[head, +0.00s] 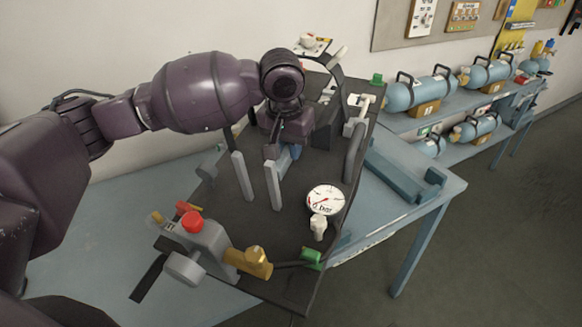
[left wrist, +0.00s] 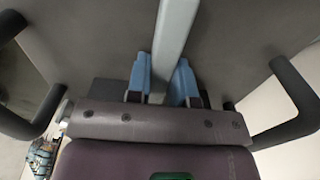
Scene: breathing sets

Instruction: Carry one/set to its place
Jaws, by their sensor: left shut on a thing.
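The dark plate (head: 225,215), which appears to be the set, has a round white gauge (head: 326,199), a grey valve body with a red knob (head: 192,221) and a brass fitting (head: 250,261). My left gripper (head: 285,157) is over its middle, with blue fingers. In the left wrist view the fingers (left wrist: 160,82) are shut on a light grey bar (left wrist: 176,30), one on each side. Light grey bars (head: 243,176) stand on the plate near the gripper. The arm hides part of the plate's far end. I cannot tell if the plate touches the table. My right gripper is out of view.
A pale blue table (head: 120,215) lies under the plate, with a blue cradle (head: 400,175) at its right. Blue cylinders (head: 420,91) with black handles stand on shelves at the back right. A wall board (head: 440,22) hangs above. The grey floor at right is clear.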

